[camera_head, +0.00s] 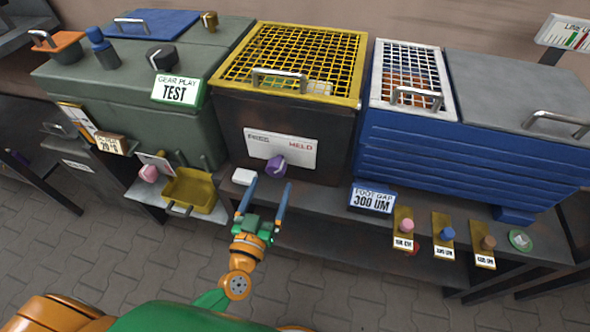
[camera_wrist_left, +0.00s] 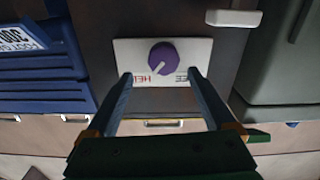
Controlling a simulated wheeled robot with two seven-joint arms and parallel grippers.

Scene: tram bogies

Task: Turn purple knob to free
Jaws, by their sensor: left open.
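The purple knob (camera_head: 276,166) sits on a white label plate (camera_head: 290,148) marked FREE on the left and HELD on the right, on the front of the dark box with the yellow grid lid. In the left wrist view the knob (camera_wrist_left: 163,57) appears upside down on its plate (camera_wrist_left: 200,52). A pale pointer mark on it seems to lean toward the HELD side. My left gripper (camera_head: 268,184) is open and empty, in front of the plate. In the wrist view its blue fingers (camera_wrist_left: 160,78) are apart, with the knob seen just beyond the gap between them. My right gripper is not in view.
A white block (camera_head: 244,177) stands on the shelf edge just left of the knob. A yellow tray (camera_head: 190,189) is farther left. A blue FOOT GAP sign (camera_head: 372,199) and several small coloured knobs on yellow plates are to the right.

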